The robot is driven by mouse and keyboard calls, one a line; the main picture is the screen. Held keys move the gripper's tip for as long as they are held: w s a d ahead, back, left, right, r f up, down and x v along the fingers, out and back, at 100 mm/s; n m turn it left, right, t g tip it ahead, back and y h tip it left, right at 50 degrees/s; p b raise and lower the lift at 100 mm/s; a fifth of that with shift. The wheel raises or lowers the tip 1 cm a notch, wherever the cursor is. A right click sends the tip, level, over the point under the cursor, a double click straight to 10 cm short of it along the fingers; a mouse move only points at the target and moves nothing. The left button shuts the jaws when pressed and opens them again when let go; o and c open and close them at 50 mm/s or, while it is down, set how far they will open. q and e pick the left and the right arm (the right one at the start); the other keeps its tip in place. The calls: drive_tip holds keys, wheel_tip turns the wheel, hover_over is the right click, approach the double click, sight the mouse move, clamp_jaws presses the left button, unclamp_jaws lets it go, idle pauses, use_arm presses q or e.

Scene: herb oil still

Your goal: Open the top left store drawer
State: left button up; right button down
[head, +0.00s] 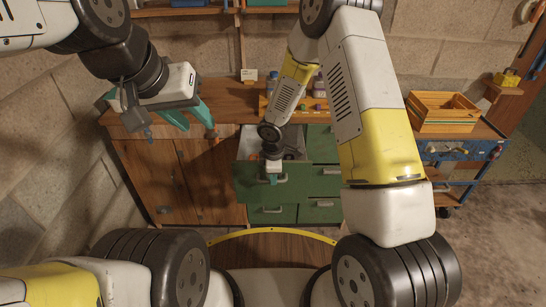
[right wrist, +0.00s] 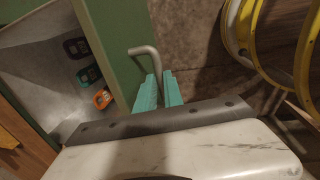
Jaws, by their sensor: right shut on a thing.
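The top left store drawer (head: 250,184) is a green drawer in a green cabinet, and it is pulled out, with its grey inside showing. Its metal bar handle (right wrist: 146,54) is between the teal fingers of my right gripper (right wrist: 158,92), which is shut on it. In the head view my right gripper (head: 271,179) is at the drawer front and hides part of the handle. My left gripper (head: 190,117) is open and empty, above the wooden cabinet top at left.
Several small coloured items (right wrist: 88,75) lie inside the drawer. A wooden cabinet (head: 185,180) stands left of the drawers. A blue cart (head: 462,150) with a wooden crate (head: 443,112) stands at right. A yellow-rimmed round top (head: 270,245) is near me.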

drive_tip(key=shift+s, duration=0.55)
drive_tip(key=c, duration=1.5)
unclamp_jaws()
drive_tip(key=shift+r, duration=0.1)
drive_tip(key=r, duration=0.2)
drive_tip(key=s+r, duration=0.1)
drive_tip(key=r, duration=0.4)
drive_tip(key=shift+s+r, duration=0.25)
